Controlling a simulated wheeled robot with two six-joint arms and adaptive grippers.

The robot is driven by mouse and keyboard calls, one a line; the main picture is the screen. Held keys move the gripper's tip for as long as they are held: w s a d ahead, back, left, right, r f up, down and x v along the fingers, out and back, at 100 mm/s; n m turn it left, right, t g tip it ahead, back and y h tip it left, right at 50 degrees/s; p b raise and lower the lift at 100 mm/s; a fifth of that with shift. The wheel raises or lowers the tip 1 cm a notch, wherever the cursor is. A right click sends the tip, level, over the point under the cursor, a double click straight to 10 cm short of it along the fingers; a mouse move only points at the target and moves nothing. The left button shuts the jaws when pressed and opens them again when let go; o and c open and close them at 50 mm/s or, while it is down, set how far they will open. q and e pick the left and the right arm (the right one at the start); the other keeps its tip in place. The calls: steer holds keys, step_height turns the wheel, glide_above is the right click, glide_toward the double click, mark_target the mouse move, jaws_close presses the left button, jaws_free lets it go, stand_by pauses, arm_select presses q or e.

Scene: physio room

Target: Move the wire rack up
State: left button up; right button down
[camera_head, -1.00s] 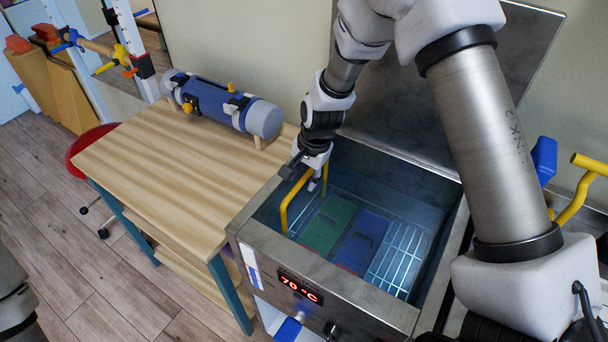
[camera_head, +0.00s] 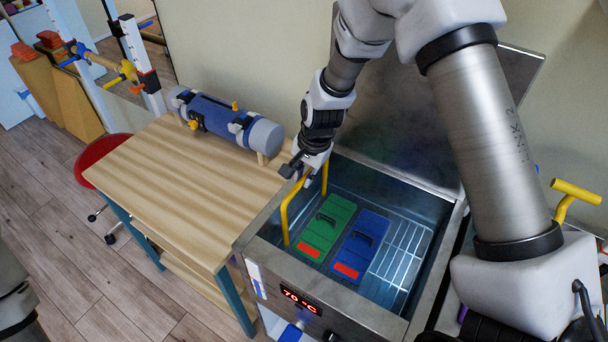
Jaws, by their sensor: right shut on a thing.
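The wire rack (camera_head: 398,262) hangs inside the steel heated tank (camera_head: 362,323). Its yellow handle (camera_head: 284,218) rises at the tank's left side. My right gripper (camera_head: 306,174) is shut on the top of this handle, by the tank's back left. A green pack (camera_head: 326,229) and a blue pack (camera_head: 360,246) lie side by side on the rack, each with a red patch at its front end. The rack's right part is bare wire. My left gripper is not in view; only part of my left arm shows at the left edge.
A wooden table (camera_head: 160,190) stands left of the tank, with a blue and grey roll (camera_head: 222,118) at its back and free room in front. The tank's lid (camera_head: 430,110) stands open behind. A red stool (camera_head: 98,152) is at the left.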

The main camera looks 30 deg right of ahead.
step_height(320, 180, up, 8)
steer(key=p, duration=0.5)
steer(key=shift+w+p, duration=0.1)
steer(key=shift+p, duration=0.25)
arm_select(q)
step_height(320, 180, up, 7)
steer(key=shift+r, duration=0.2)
arm_select(e)
steer(key=shift+w, duration=0.1)
steer(key=c, duration=1.1)
jaws_free()
steer(key=shift+c, duration=0.2)
